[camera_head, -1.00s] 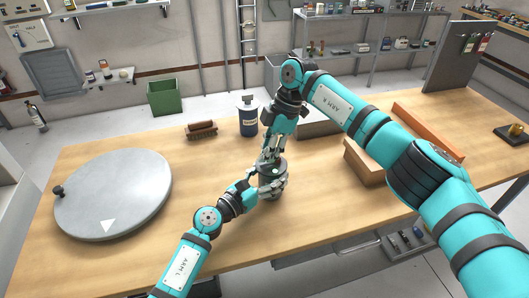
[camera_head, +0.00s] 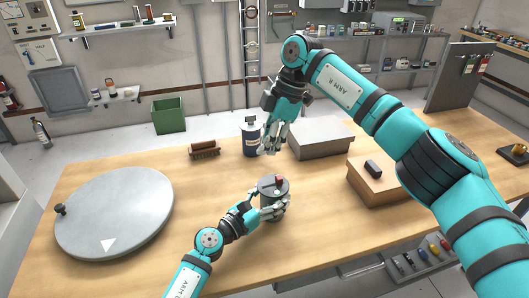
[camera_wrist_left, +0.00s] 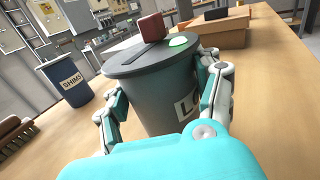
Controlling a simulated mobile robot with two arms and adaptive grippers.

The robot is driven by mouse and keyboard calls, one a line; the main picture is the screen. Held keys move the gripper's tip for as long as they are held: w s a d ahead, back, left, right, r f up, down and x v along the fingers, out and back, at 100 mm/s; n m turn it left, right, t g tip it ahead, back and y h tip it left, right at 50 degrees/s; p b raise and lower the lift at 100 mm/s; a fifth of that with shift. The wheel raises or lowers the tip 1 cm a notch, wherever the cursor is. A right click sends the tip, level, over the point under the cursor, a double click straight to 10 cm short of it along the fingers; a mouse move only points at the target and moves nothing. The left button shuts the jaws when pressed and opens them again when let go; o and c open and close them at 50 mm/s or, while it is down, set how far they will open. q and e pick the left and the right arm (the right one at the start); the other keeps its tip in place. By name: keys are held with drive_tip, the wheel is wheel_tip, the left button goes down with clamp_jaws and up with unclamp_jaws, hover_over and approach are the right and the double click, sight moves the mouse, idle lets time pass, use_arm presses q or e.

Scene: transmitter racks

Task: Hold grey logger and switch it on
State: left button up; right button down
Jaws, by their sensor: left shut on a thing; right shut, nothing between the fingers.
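The grey logger (camera_head: 267,198) is a dark grey cylinder standing on the wooden bench; it also shows in the left wrist view (camera_wrist_left: 150,95). The logger's label is partly hidden by a finger. My right gripper (camera_head: 267,149) is shut and empty, above and behind the logger, apart from it.
A blue SHIMS canister (camera_head: 249,140) and a brush (camera_head: 204,148) stand behind. A grey box (camera_head: 322,138) and a cardboard box (camera_head: 375,186) with a dark block (camera_head: 373,167) lie to the right. A large grey disc (camera_head: 115,215) covers the left. The bench front is clear.

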idle(0.3)
use_arm(q)
drive_tip(key=o, duration=1.5)
drive_tip(key=shift+o, duration=0.2)
